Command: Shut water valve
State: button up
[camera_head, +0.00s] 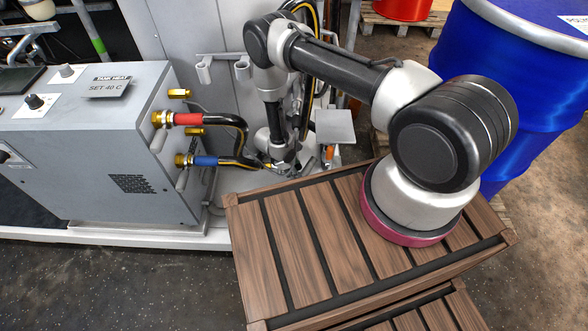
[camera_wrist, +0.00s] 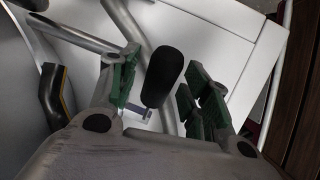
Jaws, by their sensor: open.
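In the wrist view, a black rounded handle (camera_wrist: 163,76) stands between the two green-padded fingers of my gripper (camera_wrist: 164,66). It looks like the water valve's lever grip, but no label shows. The fingers are spread, with a visible gap on each side of the handle. In the head view, my gripper (camera_head: 282,167) is low behind the wooden slatted top, near the end of the blue-marked hose (camera_head: 206,161). The valve itself cannot be made out there, hidden among my gripper and the hoses.
A grey heater box (camera_head: 95,150) marked "TANK HEAT, SET 40 C" stands at left, with a red-marked hose (camera_head: 188,119) above the blue one. The wooden top (camera_head: 300,250) lies in front. A blue drum (camera_head: 540,90) stands at right. In the wrist view, metal pipes (camera_wrist: 75,32) run beside the fingers.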

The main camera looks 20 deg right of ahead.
jog(key=shift+d+f, duration=0.1)
jog(key=shift+f, duration=0.1)
jog(key=shift+c, duration=0.2)
grip_shut()
